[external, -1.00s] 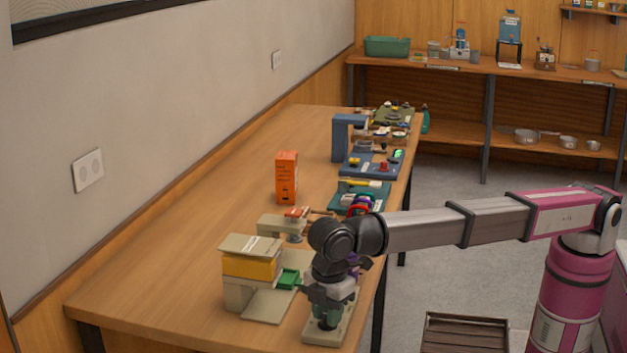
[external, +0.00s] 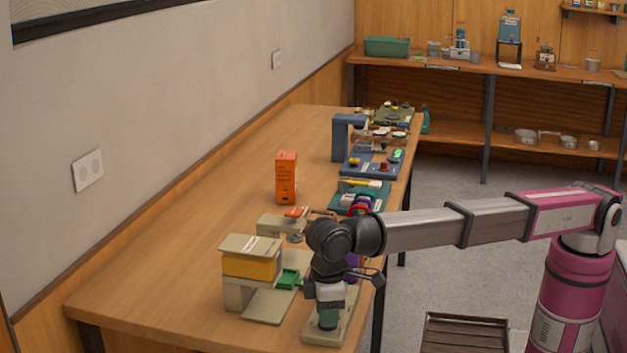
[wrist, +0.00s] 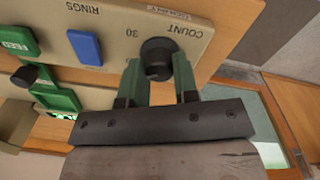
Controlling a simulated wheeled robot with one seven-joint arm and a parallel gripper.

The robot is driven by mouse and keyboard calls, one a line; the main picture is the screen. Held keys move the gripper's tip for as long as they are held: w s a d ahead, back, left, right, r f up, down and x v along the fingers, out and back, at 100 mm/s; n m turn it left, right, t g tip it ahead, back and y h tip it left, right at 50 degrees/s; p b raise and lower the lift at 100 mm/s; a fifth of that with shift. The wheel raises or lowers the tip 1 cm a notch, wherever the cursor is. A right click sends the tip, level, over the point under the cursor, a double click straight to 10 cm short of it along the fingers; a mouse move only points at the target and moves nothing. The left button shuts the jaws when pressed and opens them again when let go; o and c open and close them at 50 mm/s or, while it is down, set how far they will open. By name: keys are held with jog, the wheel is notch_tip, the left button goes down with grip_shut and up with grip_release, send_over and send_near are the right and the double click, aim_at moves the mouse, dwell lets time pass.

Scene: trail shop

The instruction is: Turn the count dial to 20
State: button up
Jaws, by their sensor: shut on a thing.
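The count dial (wrist: 158,52) is a round black knob on a beige panel (wrist: 115,18), with COUNT printed upside down beside it. A 30 is readable to its left; the dial's pointer and the other marks cannot be made out. My gripper (wrist: 158,72) has its two green fingers on either side of the knob and is shut on it. In the external view my gripper (external: 328,319) points down onto the near end of the beige panel (external: 347,318), and hides the dial there.
In the wrist view a blue button (wrist: 85,47) near RINGS, a green FEED button (wrist: 17,41) and another black knob (wrist: 25,75) lie left of the dial. A beige and yellow machine (external: 252,262) and an orange box (external: 286,178) stand on the table.

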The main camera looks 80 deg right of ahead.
dwell(0.3)
jog(key=o, duration=0.9)
jog(key=shift+o, duration=0.2)
notch_tip(320, 180, up, 11)
jog(key=shift+a, duration=0.15)
jog(key=shift+s+f, duration=0.1)
jog(key=shift+f, duration=0.05)
